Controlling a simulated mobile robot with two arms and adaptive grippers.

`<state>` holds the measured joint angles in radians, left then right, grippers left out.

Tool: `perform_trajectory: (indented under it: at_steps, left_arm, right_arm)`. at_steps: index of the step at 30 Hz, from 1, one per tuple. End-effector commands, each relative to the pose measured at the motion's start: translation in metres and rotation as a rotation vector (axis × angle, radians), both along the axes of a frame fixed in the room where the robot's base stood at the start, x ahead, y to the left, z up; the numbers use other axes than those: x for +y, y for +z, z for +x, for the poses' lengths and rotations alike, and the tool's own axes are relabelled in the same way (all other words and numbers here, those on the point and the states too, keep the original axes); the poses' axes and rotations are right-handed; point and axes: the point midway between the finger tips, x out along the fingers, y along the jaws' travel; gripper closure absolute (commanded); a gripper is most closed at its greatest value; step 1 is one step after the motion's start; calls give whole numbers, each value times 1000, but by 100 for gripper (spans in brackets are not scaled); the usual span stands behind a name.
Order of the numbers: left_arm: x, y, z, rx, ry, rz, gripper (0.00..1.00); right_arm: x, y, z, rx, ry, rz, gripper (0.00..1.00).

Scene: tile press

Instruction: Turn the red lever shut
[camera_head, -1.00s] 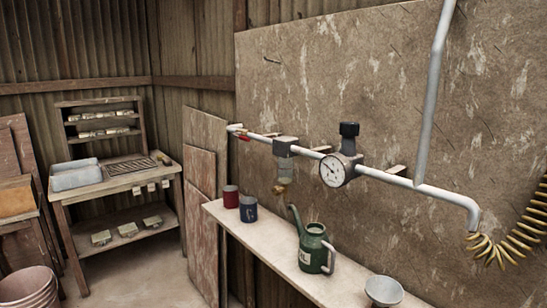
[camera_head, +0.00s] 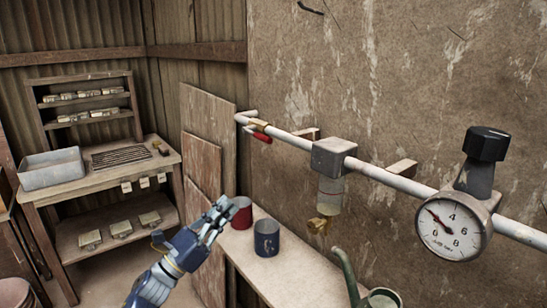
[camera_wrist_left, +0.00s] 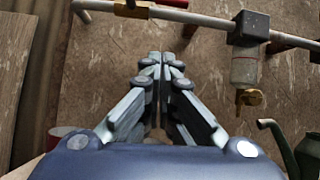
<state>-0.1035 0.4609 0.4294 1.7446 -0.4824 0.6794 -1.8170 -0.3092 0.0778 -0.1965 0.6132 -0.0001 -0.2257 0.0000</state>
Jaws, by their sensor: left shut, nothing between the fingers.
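The red lever (camera_head: 261,138) sits on a brass valve (camera_head: 257,124) near the left end of the white pipe (camera_head: 379,175), close to the pipe's bend. In the left wrist view the brass valve (camera_wrist_left: 131,10) is at the top edge, with the lever mostly cut off or hidden. My left gripper (camera_head: 224,205) is shut and empty, below and to the left of the lever, clear of it. In the left wrist view its fingers (camera_wrist_left: 155,60) are together and point at the wall below the pipe. My right gripper is not in view.
A red mug (camera_head: 242,214) and a blue mug (camera_head: 267,238) stand on the shelf (camera_head: 290,272) close to my left gripper. A green watering can (camera_head: 347,275) is nearer. A filter unit (camera_head: 332,158) and a gauge (camera_head: 453,229) sit along the pipe to the right.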

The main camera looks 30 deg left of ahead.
Motion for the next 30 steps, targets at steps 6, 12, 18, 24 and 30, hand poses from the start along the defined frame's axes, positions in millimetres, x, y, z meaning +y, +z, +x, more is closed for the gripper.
perform_trajectory:
  at_steps: [6, 12, 18, 24, 30]
  left_arm:
    - [-10, 27, 5, -53, 11, 73, 100]
    - [-22, 52, 35, -54, 11, 69, 100]
    - [-35, 75, 69, -51, 11, 67, 100]
    - [-39, 101, 76, -48, 11, 68, 100]
    - [-40, 110, 78, -47, 13, 67, 100]
  right_arm:
    - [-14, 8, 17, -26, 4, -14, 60]
    - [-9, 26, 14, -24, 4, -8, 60]
    - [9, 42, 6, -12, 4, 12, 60]
    - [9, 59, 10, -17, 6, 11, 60]
    - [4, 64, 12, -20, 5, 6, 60]
